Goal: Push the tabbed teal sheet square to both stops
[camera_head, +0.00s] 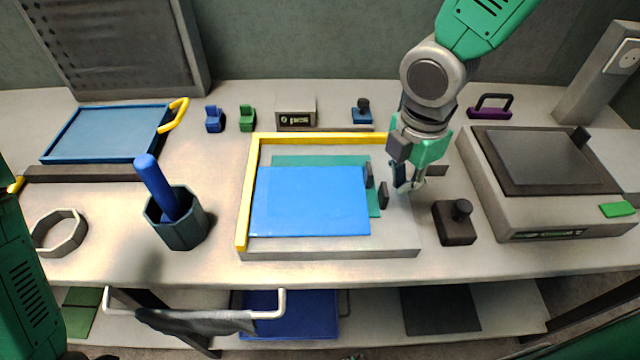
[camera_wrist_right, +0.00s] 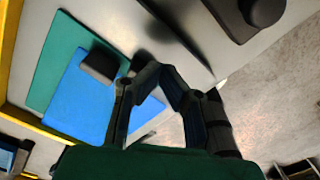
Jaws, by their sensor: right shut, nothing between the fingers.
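The teal sheet (camera_head: 320,160) lies on a grey board, mostly under a blue sheet (camera_head: 310,202). Its back edge and right strip show, with a gap to the yellow back stop (camera_head: 320,138) and to the yellow left stop (camera_head: 248,200). A dark upright tab (camera_head: 369,175) stands at its right side; the tab also shows in the right wrist view (camera_wrist_right: 100,66). My right gripper (camera_head: 407,182) is shut and empty, just right of the sheet and apart from the tab. Its fingers (camera_wrist_right: 161,75) converge in the wrist view. My left gripper is out of view.
A dark knobbed block (camera_head: 455,222) sits right of the board (camera_head: 330,248), near a grey scale-like device (camera_head: 540,215). A dark green cup (camera_head: 177,220) with a blue-handled tool stands to the left. A blue tray (camera_head: 105,135) lies at back left.

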